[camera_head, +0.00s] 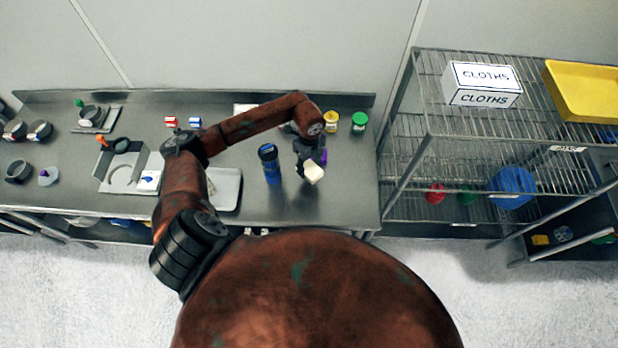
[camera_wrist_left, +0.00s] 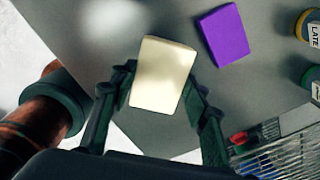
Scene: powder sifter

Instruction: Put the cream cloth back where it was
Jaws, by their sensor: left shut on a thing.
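The cream cloth (camera_wrist_left: 162,75) is a small pale block between the two fingers of my left gripper (camera_wrist_left: 158,100) in the left wrist view. In the head view the cloth (camera_head: 313,171) shows just below the left gripper (camera_head: 303,168), over the right part of the steel bench (camera_head: 345,190). The left gripper is shut on it. I cannot tell whether the cloth touches the bench. A purple cloth (camera_wrist_left: 223,34) lies on the bench close by, and is partly hidden behind the gripper in the head view (camera_head: 323,157). My right gripper is not in view.
A blue bottle (camera_head: 270,165) stands left of the gripper. Yellow-lidded (camera_head: 331,122) and green-lidded (camera_head: 359,124) jars stand behind it. A grey tray (camera_head: 237,188) is further left. A wire rack (camera_head: 425,120) at right bears a white CLOTHS box (camera_head: 482,84) and a yellow tray (camera_head: 585,95).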

